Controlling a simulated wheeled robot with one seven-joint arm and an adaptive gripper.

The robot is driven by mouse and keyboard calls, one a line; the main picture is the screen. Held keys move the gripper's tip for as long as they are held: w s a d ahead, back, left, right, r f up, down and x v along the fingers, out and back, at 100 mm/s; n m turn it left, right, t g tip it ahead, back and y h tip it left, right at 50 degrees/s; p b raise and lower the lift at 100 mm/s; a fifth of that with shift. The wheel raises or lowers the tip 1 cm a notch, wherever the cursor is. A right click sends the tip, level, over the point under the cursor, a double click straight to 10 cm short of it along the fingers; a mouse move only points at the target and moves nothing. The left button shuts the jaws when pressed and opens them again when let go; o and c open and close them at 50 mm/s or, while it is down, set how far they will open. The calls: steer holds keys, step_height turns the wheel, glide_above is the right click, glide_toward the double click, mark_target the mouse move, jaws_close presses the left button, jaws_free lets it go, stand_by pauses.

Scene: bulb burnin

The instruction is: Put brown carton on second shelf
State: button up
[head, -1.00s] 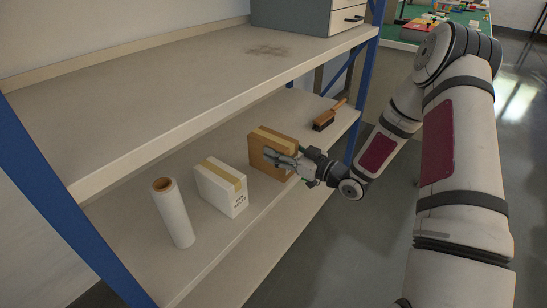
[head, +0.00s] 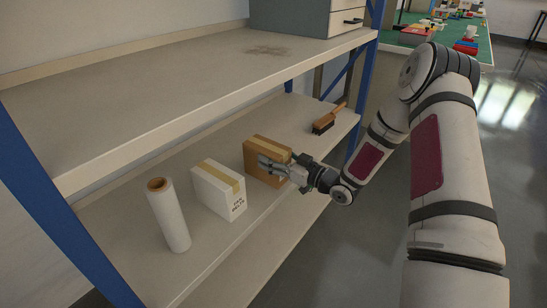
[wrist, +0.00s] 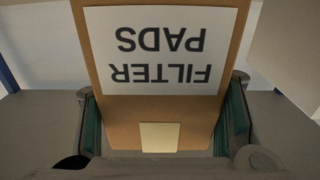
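The brown carton (head: 259,159) stands upright at the lower shelf board (head: 120,220), to the right of a white carton. Whether its base touches the board is hard to tell. In the wrist view the brown carton (wrist: 150,108) fills the middle, with a white label reading FILTER PADS upside down and a small cream patch. My gripper (head: 270,165) reaches it from the front right. In the wrist view its green finger pads lie along both sides of the carton and look in contact, so it appears shut on it. The carton's far side is hidden.
The white taped carton (head: 219,190) and a white roll (head: 168,215) stand to the left. A brush (head: 328,120) lies to the right. The upper board (head: 150,95) overhangs, bearing a grey drawer unit (head: 300,16). A blue post (head: 362,100) stands at the right end.

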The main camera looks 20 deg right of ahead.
steer(key=o, duration=0.4)
steer(key=shift+r, duration=0.2)
steer(key=p+v, duration=0.3)
steer(key=v, duration=0.9)
